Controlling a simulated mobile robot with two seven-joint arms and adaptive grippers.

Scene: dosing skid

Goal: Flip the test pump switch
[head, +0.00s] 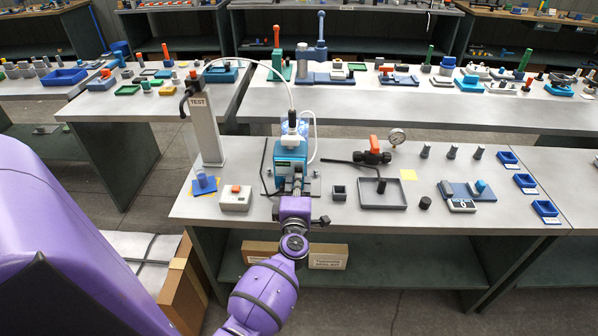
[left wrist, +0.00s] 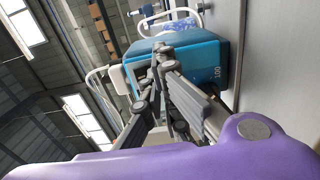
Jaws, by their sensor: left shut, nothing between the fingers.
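A blue pump unit (head: 290,158) stands on the middle bench, with a clear tube and a white hose on its top. My left gripper (head: 296,180) is at its near face, shut and empty. In the left wrist view the shut fingertips (left wrist: 160,50) are right at the blue housing (left wrist: 205,65); I cannot tell whether they touch it. A switch on that face cannot be made out behind the gripper. A grey post marked TEST (head: 206,130) stands left of the pump. My right gripper is not in view.
A grey box with an orange button (head: 236,197) sits left of my gripper. A red-handled valve (head: 372,152), a gauge (head: 397,136) and a grey tray (head: 382,200) are to the right. A black cable (head: 264,170) runs beside the pump.

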